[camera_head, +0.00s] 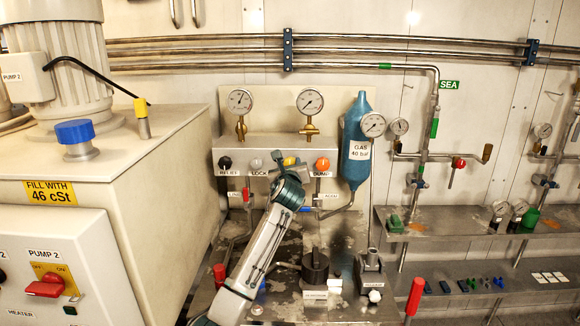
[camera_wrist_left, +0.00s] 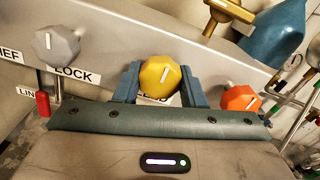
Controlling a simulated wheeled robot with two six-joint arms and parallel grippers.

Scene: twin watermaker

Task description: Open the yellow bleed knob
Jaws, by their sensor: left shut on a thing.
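My right gripper is in neither view.
The grey LOCK knob (camera_wrist_left: 56,45) and orange DUMP knob (camera_wrist_left: 241,99) flank the yellow one. A black RELIEF knob (camera_head: 225,163) is further left. A blue gas bottle (camera_head: 357,140) hangs at the right of the panel, with two gauges above. A large cabinet (camera_head: 150,190) stands left.

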